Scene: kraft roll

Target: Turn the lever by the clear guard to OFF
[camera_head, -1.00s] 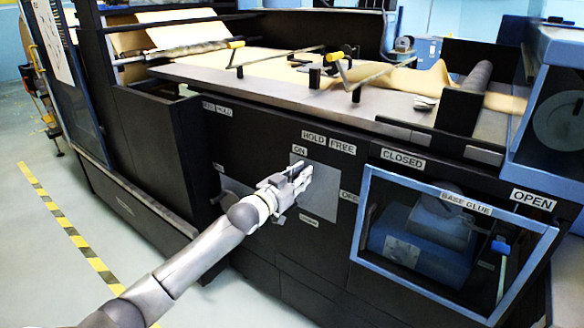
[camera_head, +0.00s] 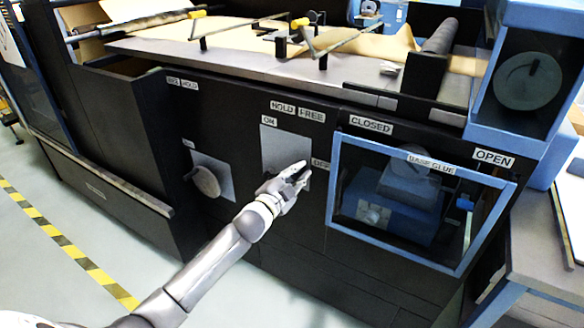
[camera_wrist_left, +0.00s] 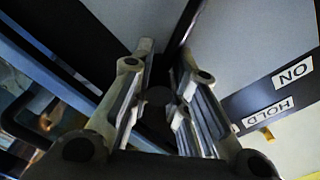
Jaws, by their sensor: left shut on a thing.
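My left gripper (camera_head: 300,172) is at the grey lever plate (camera_head: 285,148) on the dark machine front, left of the clear guard (camera_head: 336,178) with its blue frame. Its fingers are shut on the lever, which they mostly hide in the head view. A dark part of the lever (camera_wrist_left: 157,98) shows between the fingers in the left wrist view. The ON label (camera_head: 269,120) is above and left of the fingertips. The OFF label (camera_head: 320,164) is just right of them, partly covered. My right gripper is not in view.
A round knob (camera_head: 206,181) on another grey plate is to the left. HOLD and FREE labels (camera_head: 297,110) are above. The guard covers a glue unit (camera_head: 400,205). A side table (camera_head: 545,250) stands at the right; the floor at left is clear.

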